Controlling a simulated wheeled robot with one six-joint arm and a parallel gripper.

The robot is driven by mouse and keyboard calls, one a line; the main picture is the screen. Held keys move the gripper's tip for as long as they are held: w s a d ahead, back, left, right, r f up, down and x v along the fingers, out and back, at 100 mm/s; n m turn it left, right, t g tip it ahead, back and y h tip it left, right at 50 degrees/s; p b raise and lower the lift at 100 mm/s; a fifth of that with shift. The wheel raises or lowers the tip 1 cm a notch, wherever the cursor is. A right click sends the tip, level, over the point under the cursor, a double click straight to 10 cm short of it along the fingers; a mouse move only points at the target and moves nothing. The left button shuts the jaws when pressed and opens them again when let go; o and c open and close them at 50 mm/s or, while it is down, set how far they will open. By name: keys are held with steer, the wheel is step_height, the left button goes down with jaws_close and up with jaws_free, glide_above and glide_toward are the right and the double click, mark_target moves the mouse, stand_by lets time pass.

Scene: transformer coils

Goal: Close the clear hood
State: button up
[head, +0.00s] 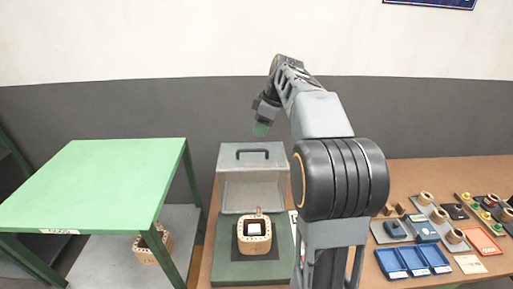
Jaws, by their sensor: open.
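The clear hood (233,192) stands raised at the back of its dark green base (228,271) on the brown bench. A dark handle (252,152) is at the hood's upper edge. In front of the hood a tan coil (254,243) with a white centre sits on a dark pad on the base. My gripper (261,129) is in the air, appearing just above the hood's top edge, apart from the handle. Its greenish tip points down. The jaws are open and small in view, with nothing visible in them.
A green table (100,180) stands at left, with another coil (150,247) on the shelf beneath. Right of my arm, the bench holds blue trays (413,262), several small coils and an orange panel (482,243). My arm hides part of the bench.

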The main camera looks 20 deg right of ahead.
mark_target(256, 150)
steer(key=w+d+f+n+y, duration=0.1)
steer(key=w+d+f+n, duration=0.1)
steer(key=w+d+n, duration=0.3)
steer(key=shift+m, duration=0.7)
steer(key=x, duration=0.6)
steer(key=p+x, duration=0.1)
steer(key=x, duration=0.5)
steer(key=shift+s+d+f, duration=0.15)
steer(key=shift+s+f, duration=0.05)
steer(key=shift+s, duration=0.05)
jaws_close()
